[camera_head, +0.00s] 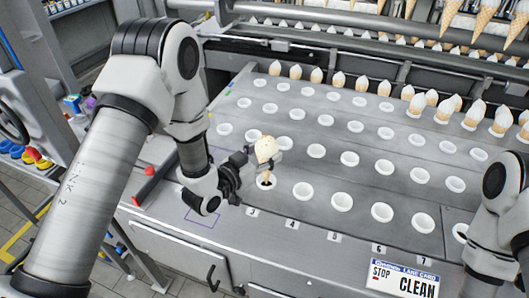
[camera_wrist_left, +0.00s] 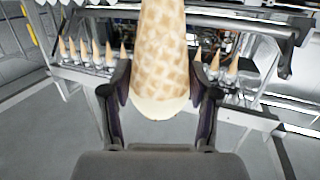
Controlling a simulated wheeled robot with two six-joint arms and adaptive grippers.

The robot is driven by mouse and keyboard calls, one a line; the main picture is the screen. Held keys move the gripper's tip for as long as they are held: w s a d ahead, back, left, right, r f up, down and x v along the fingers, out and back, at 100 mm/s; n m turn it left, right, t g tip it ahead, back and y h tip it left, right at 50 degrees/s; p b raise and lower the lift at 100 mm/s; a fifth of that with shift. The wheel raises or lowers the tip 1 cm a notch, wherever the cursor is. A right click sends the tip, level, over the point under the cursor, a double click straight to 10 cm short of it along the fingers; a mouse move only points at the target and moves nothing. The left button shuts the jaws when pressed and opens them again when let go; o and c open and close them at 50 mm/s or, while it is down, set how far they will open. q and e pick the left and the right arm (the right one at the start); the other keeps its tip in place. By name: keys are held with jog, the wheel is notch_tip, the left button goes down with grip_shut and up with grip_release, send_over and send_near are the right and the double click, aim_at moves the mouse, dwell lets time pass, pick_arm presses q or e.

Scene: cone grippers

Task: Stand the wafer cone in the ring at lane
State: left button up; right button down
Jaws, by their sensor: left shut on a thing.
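My left gripper (camera_head: 248,166) is shut on the wafer cone (camera_head: 266,153), which has a pale rounded top and points tip down. The cone is over or at the front-row ring (camera_head: 260,186) by label 3, whose opening shows a dark patch. I cannot tell whether the tip is inside the ring. In the left wrist view the cone (camera_wrist_left: 162,60) fills the space between the two fingers (camera_wrist_left: 160,100), its pale rounded end towards the palm and the rest running out of the top. My right gripper is out of view.
Rows of white rings cover the grey deck (camera_head: 330,170), mostly empty. Filled cones (camera_head: 361,83) stand along the back and right back. Lane labels (camera_head: 291,224) run along the front edge. A card reading STOP and CLEAN (camera_head: 402,280) is at the front right.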

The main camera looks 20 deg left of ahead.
pick_arm(q)
jog(key=shift+f+b, duration=1.3)
jog(key=shift+f, duration=0.3)
jog(key=shift+r+p, duration=1.35)
jog(key=shift+r, duration=0.8)
